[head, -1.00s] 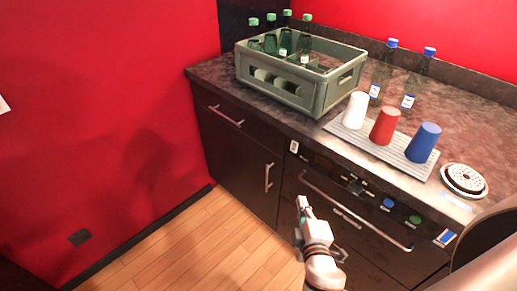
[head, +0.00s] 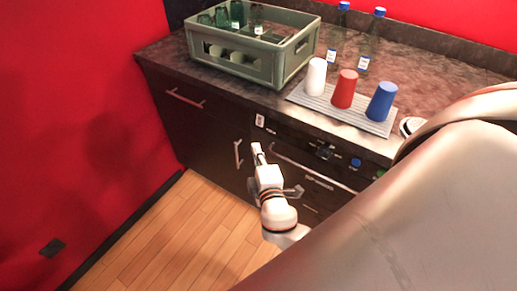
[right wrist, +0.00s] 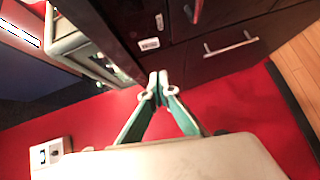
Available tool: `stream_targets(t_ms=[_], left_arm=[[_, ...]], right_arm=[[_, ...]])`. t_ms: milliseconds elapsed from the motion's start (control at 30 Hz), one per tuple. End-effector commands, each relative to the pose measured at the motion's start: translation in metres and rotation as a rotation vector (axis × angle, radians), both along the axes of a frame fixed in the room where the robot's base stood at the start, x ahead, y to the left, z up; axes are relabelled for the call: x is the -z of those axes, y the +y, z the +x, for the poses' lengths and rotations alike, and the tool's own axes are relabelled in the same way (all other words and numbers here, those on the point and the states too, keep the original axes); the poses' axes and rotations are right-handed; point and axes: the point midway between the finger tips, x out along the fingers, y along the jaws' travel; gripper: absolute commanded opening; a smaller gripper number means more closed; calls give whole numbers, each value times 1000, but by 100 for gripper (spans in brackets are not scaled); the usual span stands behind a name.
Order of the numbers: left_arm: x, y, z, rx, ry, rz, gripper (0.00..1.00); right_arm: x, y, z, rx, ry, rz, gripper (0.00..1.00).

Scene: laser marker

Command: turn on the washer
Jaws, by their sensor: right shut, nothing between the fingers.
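The washer (head: 312,184) is a dark built-in front under the counter with a long bar handle. Its control panel carries a dark knob (head: 323,151), a blue button (head: 356,163) and a partly hidden green button (head: 380,173). My right gripper (head: 257,149) is shut and empty, in front of the cabinet near the washer's left end, left of the buttons. In the right wrist view its fingertips (right wrist: 157,86) meet, with a small white label (right wrist: 149,43) beyond them. Whether they touch the front is unclear. My left gripper is not in view.
A green crate (head: 270,65) with bottles stands on the counter. White (head: 316,76), red (head: 344,89) and blue (head: 381,102) cups stand on a grey tray (head: 345,115). My arm link covers the lower right. Wooden floor (head: 190,225) is clear.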

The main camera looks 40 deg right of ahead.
Motion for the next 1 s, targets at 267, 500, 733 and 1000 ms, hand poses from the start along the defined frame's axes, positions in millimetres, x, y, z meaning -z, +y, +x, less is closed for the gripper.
stream_targets(t_ms=[267,500,733,1000], left_arm=[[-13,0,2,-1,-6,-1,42],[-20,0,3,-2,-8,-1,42],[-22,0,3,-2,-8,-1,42],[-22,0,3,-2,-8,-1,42]], right_arm=[[4,-21,53,0,-1,-2,0],[10,-49,74,0,1,-2,0],[14,-62,80,0,1,0,0],[14,-63,80,0,1,1,0]])
